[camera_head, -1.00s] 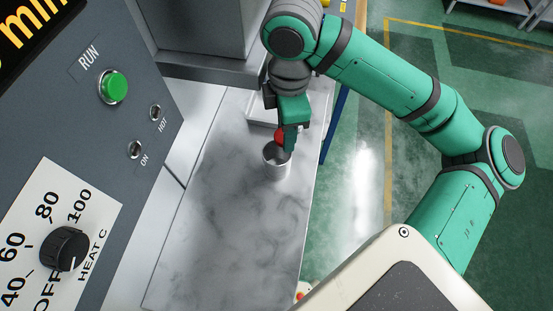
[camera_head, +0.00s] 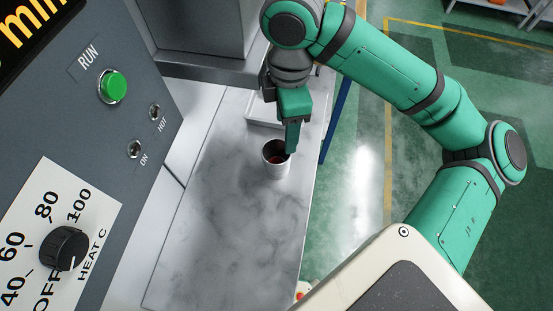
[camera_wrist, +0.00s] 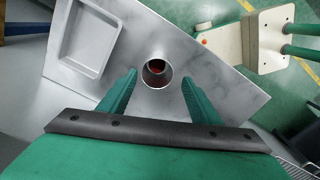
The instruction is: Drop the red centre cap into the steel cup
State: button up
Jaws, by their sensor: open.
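The steel cup (camera_head: 276,163) stands upright on the marbled bench top, below my gripper; in the wrist view its rim (camera_wrist: 146,79) shows between and beyond my fingertips. The red centre cap (camera_head: 277,158) lies inside the cup, and it also shows there in the wrist view (camera_wrist: 155,70), partly in shadow. My gripper (camera_head: 291,140) is just above the cup. In the wrist view my gripper (camera_wrist: 160,82) has its two green fingers wide apart with nothing between them.
A shallow white tray (camera_wrist: 88,41) lies on the bench near the cup. The marbled bench top (camera_head: 233,215) is clear in front of the cup. A grey control panel (camera_head: 130,60) with a green RUN button and a black heat knob stands at the left.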

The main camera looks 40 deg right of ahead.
notch_tip(320, 180, up, 9)
jog(key=shift+f, duration=0.2)
dwell(0.6)
